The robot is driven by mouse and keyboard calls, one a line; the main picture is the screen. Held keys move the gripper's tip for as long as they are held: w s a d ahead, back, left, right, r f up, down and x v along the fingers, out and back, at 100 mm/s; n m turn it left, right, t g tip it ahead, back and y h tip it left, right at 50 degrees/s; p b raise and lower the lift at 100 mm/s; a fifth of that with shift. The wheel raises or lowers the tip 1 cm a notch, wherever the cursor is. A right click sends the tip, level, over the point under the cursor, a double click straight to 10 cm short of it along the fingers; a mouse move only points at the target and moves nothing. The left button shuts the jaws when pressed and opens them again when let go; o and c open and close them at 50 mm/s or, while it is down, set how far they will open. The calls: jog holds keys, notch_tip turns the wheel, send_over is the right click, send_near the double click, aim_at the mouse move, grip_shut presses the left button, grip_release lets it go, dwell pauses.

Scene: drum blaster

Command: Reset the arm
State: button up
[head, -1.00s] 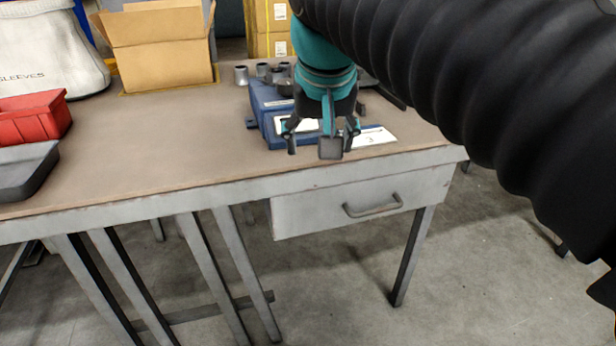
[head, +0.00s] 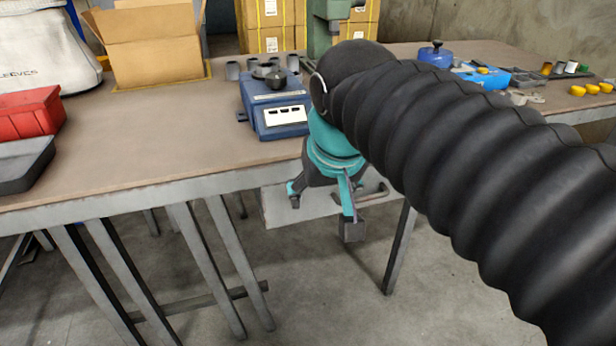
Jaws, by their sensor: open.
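My gripper (head: 322,212) hangs in front of the table's front edge, teal and dark, with its fingers spread apart and pointing down. It is open and nothing shows between its fingers. It covers part of the grey drawer (head: 285,208) under the tabletop. My black ribbed arm runs from it to the lower right and hides the table's middle right.
A blue machine (head: 275,103) stands on the table (head: 150,150) behind my gripper, with several grey cups behind it. An open cardboard box (head: 155,50), a red bin (head: 28,115) and a dark tray (head: 22,165) are at left. A blue pot (head: 435,55) and yellow cups (head: 592,88) are at right.

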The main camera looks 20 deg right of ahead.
jog(key=s+f+n, duration=0.1)
jog(key=s+f, duration=0.4)
jog(key=f, duration=0.4)
jog(key=shift+s+f+y+p, duration=0.2)
jog(key=shift+f+y+p, duration=0.1)
jog(key=shift+p, duration=0.05)
dwell(0.6)
